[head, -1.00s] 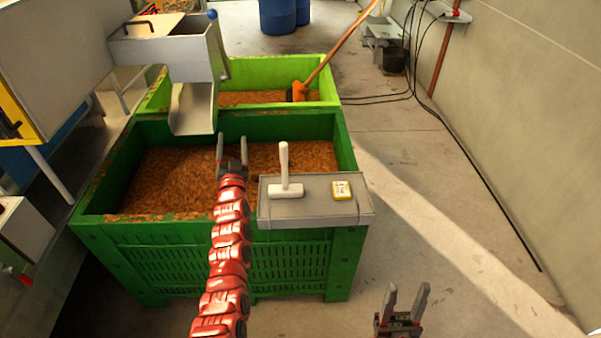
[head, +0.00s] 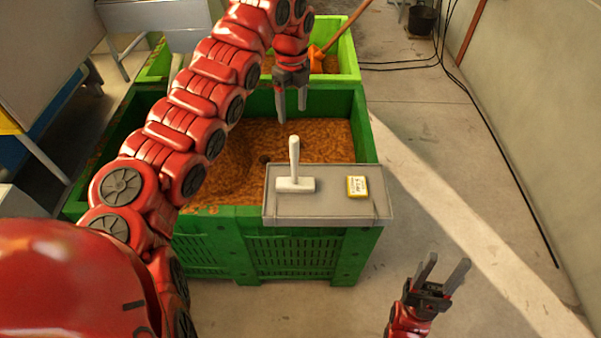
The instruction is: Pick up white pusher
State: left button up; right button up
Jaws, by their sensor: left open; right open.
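The white pusher (head: 295,172) stands on a grey tray (head: 330,212) at the front edge of the dark green crate. Its wide head rests on the tray and its handle points up. My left gripper (head: 291,118) is open and empty, pointing down above the handle in the picture, apart from it. My red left arm arches across the left of the view. My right gripper (head: 443,272) is open and empty at the lower right, pointing up, away from the tray.
A small yellow and white box (head: 357,187) lies on the tray, right of the pusher. The dark green crate (head: 290,252) holds brown-orange pomace. A light green crate (head: 349,52) with an orange-handled tool stands behind. Cables run along the right wall.

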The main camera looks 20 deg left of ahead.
aim_at(294, 155)
pick_arm(q)
notch_tip(294, 155, down, 12)
jog(key=p, duration=0.4)
jog(key=shift+s+d+r, duration=0.1)
jog(key=shift+s+r, duration=0.05)
jog(key=shift+r, duration=0.1)
jog(key=shift+f+p, duration=0.4)
jog(key=shift+p, duration=0.25)
jog(key=f, duration=0.1)
jog(key=f+p, duration=0.2)
jog(key=shift+s+d+f, duration=0.2)
jog(key=shift+d+f, duration=0.05)
jog(key=shift+f, duration=0.15)
jog(key=shift+a+f, duration=0.1)
jog(key=shift+f, duration=0.4)
grip_shut()
